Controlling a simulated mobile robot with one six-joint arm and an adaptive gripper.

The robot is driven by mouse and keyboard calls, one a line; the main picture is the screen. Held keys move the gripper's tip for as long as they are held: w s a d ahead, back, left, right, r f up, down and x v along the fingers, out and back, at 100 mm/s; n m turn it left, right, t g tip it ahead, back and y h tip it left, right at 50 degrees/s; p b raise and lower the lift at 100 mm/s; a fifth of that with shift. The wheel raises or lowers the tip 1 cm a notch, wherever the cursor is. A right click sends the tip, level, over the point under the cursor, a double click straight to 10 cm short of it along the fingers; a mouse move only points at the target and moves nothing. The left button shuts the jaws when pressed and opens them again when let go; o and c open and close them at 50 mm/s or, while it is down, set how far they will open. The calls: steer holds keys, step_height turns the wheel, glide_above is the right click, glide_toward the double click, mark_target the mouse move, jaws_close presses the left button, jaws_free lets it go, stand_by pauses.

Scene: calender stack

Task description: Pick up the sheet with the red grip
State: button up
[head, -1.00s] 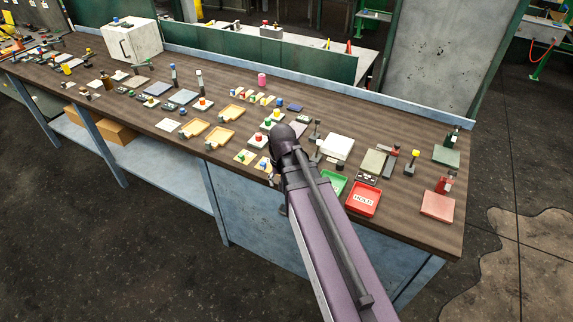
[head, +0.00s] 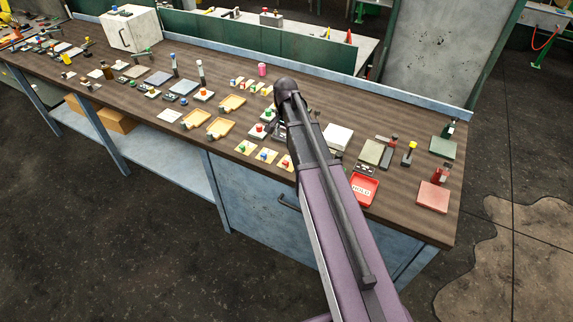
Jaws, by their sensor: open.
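A small cream sheet with a red grip (head: 286,164) lies at the bench's front edge, just left of my arm. Beside it lie similar sheets with a blue grip (head: 264,156) and a green grip (head: 243,149). A white plate with a red knob (head: 257,131) lies behind them, and another red-knobbed piece (head: 203,95) is farther left. My gripper (head: 277,129) is partly visible beside my arm, above the bench behind the front sheets. It is open; most of it is hidden by my arm, and I see nothing held.
Tan trays (head: 219,127) lie left of the sheets. A red HOLD tray (head: 364,190), a white block (head: 337,137) and upright stamps (head: 409,153) stand right of my arm. A pink cylinder (head: 262,69) stands behind. Small clutter covers the bench's left.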

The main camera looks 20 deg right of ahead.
mark_target(286, 161)
steer(key=shift+f, duration=0.2)
step_height(286, 161, down, 8)
steer(key=b, duration=0.8)
steer(key=shift+f+b, duration=0.15)
steer(key=shift+b, duration=0.2)
steer(key=shift+s+f+b, duration=0.1)
steer(key=shift+f+b, duration=2.5)
jaws_close()
